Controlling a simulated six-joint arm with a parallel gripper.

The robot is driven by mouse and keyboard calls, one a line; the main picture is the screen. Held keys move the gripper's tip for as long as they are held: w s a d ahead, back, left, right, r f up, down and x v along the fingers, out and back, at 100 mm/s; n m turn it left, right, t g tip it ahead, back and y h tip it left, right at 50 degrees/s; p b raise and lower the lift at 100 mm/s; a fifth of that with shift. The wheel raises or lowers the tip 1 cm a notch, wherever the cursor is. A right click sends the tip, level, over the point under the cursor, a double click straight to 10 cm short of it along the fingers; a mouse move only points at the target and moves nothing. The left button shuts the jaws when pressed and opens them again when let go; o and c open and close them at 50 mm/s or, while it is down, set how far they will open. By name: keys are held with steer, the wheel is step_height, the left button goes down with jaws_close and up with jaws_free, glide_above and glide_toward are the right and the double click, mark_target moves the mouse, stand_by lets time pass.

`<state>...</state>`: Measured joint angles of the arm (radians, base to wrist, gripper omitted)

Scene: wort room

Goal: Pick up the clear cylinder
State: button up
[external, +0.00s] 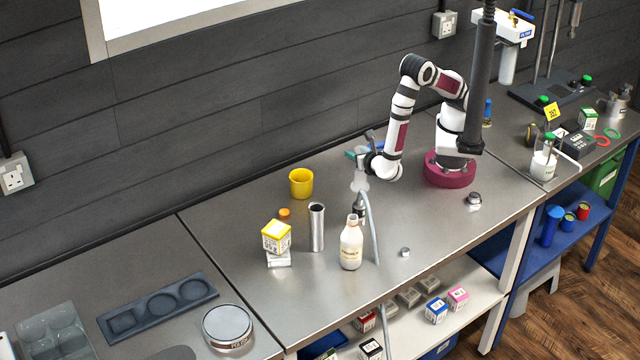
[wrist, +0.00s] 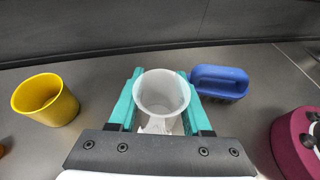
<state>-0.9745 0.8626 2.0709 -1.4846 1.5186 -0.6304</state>
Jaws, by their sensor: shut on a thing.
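The clear cylinder (wrist: 163,95) is a translucent, frosted, open-topped vessel. In the wrist view it sits upright between the teal fingers of my gripper (wrist: 159,88), which are shut on its sides. In the external view my gripper (external: 358,156) points down over the bench's middle, and the pale cylinder (external: 360,181) shows just below it. A dark and silver object (external: 359,208) appears under the cylinder there, partly behind a grey hose. I cannot tell whether the cylinder touches anything below.
A yellow cup (external: 301,183) stands left of the gripper. A blue-handled brush (wrist: 220,79) lies close to the right finger in the wrist view.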

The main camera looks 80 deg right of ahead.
jaws_close()
